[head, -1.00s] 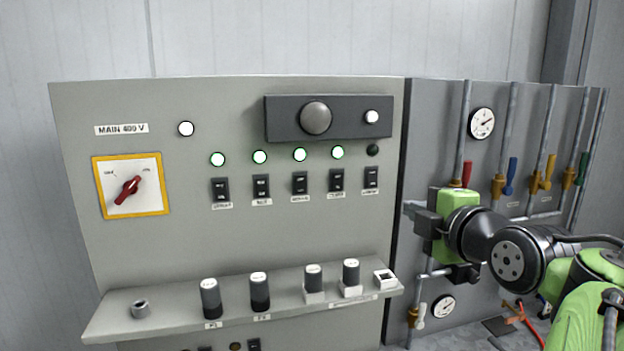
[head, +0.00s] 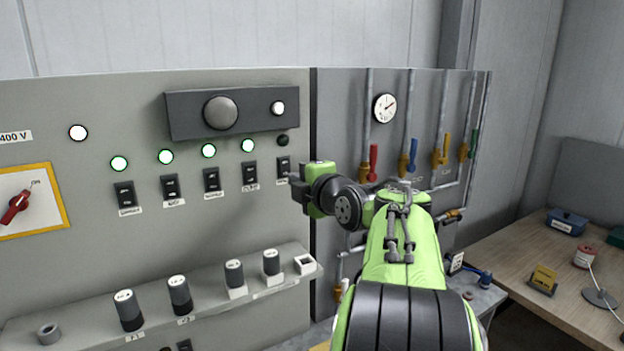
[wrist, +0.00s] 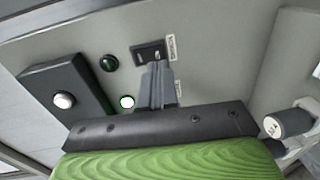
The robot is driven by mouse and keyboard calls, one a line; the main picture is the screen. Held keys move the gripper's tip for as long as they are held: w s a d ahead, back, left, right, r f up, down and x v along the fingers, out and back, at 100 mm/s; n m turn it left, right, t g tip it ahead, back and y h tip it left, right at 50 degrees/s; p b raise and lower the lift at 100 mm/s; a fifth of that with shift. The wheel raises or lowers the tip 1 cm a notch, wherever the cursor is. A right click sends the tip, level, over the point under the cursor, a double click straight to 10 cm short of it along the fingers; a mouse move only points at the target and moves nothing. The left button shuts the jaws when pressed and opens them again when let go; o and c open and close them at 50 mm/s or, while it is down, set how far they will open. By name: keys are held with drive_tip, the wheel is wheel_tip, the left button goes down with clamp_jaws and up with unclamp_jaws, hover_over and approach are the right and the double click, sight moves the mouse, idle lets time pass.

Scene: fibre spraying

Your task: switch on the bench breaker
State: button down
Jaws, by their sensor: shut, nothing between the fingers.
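A row of black rocker breakers runs across the grey panel (head: 70,110). The rightmost breaker (head: 283,167) has a dark lamp (head: 282,141) above it; its label is too small to read surely. My gripper (head: 291,179) is shut and empty, its tips at the lower part of this breaker. In the wrist view the closed fingertips (wrist: 156,66) overlap the edge of the breaker (wrist: 149,51); I cannot tell whether they touch it. The dark lamp (wrist: 109,62) shows beside it. The neighbouring breaker (head: 250,173) has a lit lamp (head: 247,145).
The other breakers have lit lamps. A dark box with a grey dome (head: 221,112) sits above. A shelf with knobs (head: 205,297) juts out below. Pipes with coloured valves (head: 410,150) stand right of the panel. A wooden table (head: 530,265) is at far right.

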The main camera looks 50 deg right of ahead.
sight(285, 175)
drive_tip(key=x, duration=0.3)
drive_tip(key=shift+w+p, duration=0.2)
drive_tip(key=shift+p, duration=0.2)
